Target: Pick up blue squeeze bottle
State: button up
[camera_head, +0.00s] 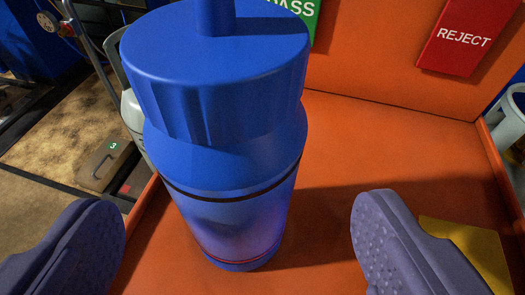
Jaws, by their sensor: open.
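The blue squeeze bottle (235,165) stands upright on an orange surface (335,150), close to the camera and left of centre. It has a wide ribbed cap with a spout that runs out of the top of the picture. My gripper (240,240) shows as two purple-grey fingers at the lower left and lower right. The fingers are wide open, and the bottle appears in the gap between them in the picture. Neither finger visibly touches it. I cannot tell how far the bottle is beyond the fingertips.
An orange back wall carries a red REJECT sign (462,36) and a green sign (301,14), partly hidden by the bottle. A yellow patch (470,245) lies behind the right finger. A metal frame (95,50) stands at left. Orange surface right of the bottle is clear.

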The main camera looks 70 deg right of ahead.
jog(key=b+x, duration=0.3)
jog(key=x, duration=0.3)
jog(key=shift+w+a+f, duration=0.1)
jog(key=shift+w+f, duration=0.1)
jog(key=c, duration=1.3)
jog(key=shift+o, duration=0.2)
jog(key=shift+r, duration=0.15)
